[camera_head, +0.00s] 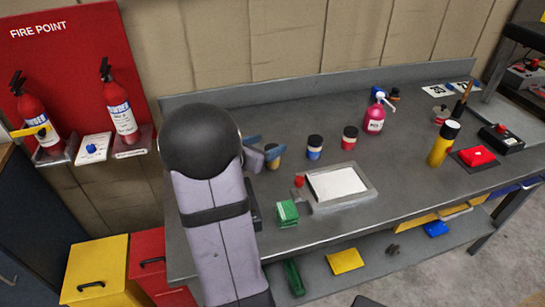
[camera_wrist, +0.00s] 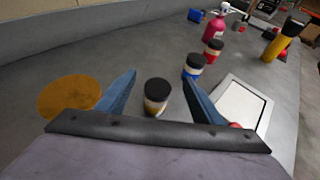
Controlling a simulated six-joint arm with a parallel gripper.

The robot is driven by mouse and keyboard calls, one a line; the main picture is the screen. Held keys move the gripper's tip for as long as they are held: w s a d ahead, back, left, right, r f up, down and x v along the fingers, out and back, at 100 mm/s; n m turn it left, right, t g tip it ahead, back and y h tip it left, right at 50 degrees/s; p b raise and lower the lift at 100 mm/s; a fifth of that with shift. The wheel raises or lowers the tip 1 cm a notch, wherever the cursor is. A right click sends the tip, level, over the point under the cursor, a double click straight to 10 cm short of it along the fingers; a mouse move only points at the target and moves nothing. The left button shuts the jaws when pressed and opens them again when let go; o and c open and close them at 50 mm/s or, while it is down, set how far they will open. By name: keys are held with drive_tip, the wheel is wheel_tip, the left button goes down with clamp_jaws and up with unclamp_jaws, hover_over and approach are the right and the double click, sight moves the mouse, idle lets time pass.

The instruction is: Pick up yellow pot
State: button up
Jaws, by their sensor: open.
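The yellow pot (camera_head: 273,163) is a small jar with a dark lid and a yellowish band, upright on the grey bench. It also shows in the wrist view (camera_wrist: 156,106), between the two blue fingers. My gripper (camera_head: 264,147) is open, with its fingers partly around the pot in the head view. In the wrist view my gripper (camera_wrist: 160,80) has a finger on each side of the pot, with visible gaps. The jaws hold nothing. The lower part of the pot is partly hidden by the gripper body in the wrist view.
A blue pot (camera_head: 314,153) and a red pot (camera_head: 349,143) stand to the right. A framed white panel (camera_head: 337,183) and a green block (camera_head: 287,212) are nearer the front. An orange disc (camera_wrist: 68,96) lies left of the gripper. A pink bottle (camera_head: 374,120) stands farther right.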

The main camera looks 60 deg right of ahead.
drive_tip(key=f, duration=0.4)
drive_tip(key=shift+d+f, duration=0.25)
drive_tip(key=shift+d, duration=0.15)
drive_tip(key=shift+p+x, duration=0.9)
drive_tip(key=shift+x, duration=2.4)
drive_tip(key=c, duration=1.2)
drive_tip(key=shift+r, duration=0.1)
wheel_tip(320, 180, up, 10)
drive_tip(key=shift+b, duration=0.4)
